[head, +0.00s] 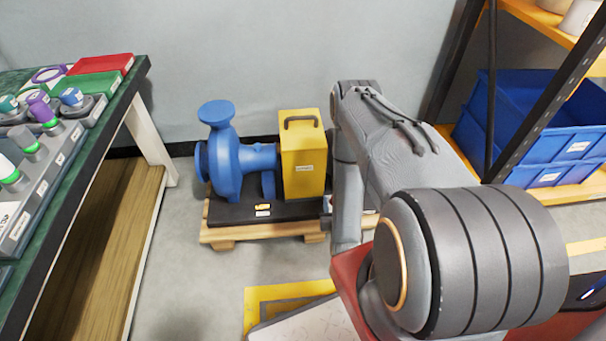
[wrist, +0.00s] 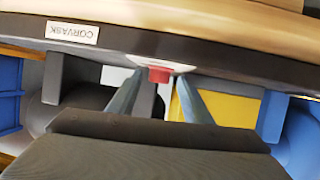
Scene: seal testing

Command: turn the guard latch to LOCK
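A small red part (wrist: 159,74), perhaps the guard latch, sits by a pale plate on the dark base edge in the wrist view. My gripper (wrist: 158,80) is open, one finger on each side of it, with a visible gap to each. I cannot tell its depth or any LOCK marking. The yellow guard (head: 302,160) with a dark handle stands beside the blue pump (head: 228,160) in the head view. The guard also shows in the wrist view (wrist: 232,108). My arm covers the guard's right side, and my fingers are hidden in the head view.
Pump and guard stand on a dark base (head: 235,210) on a wooden pallet (head: 255,232). A green-topped workbench (head: 75,160) is at left. A shelf with blue bins (head: 550,140) is at right. Floor between bench and pallet is clear.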

